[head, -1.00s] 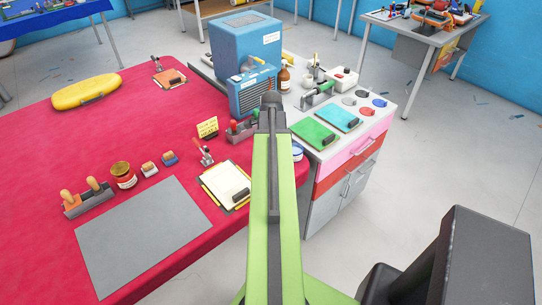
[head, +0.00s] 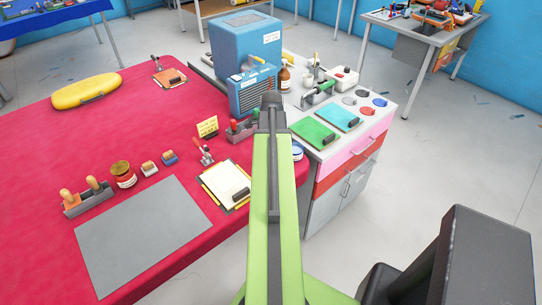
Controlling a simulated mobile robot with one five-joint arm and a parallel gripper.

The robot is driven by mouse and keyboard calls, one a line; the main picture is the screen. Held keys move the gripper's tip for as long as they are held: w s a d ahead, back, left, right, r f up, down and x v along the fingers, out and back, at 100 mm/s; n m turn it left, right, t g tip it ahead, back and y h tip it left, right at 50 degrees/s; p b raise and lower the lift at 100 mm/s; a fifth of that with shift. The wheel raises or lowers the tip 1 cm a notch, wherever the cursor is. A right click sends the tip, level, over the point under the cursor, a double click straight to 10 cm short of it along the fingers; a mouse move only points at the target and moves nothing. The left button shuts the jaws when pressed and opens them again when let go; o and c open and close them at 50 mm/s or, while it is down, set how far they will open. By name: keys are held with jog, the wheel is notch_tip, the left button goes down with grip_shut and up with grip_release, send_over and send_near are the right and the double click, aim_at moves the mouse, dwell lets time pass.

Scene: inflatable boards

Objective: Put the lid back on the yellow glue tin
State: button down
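No tin that is plainly yellow shows. A red tin with a pale label and a brownish-gold top (head: 123,175) stands upright on the red table, left of centre. I cannot tell whether its top is glue or a lid. Flat round discs, possibly lids, lie on the white cabinet top: a red one (head: 365,92), a blue one (head: 380,102) and grey ones (head: 349,100). My green arm reaches forward up the middle; its fingers are not visible.
A blue machine (head: 240,45) stands behind my arm. The floor to the right is mostly clear.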

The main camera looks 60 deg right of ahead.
dwell(0.4)
jog(key=c, duration=1.3)
grip_release()
jog(key=shift+o, duration=0.7)
jog(key=o, duration=0.4)
notch_tip(320, 180, up, 7)
jog(key=p, duration=0.7)
grip_shut()
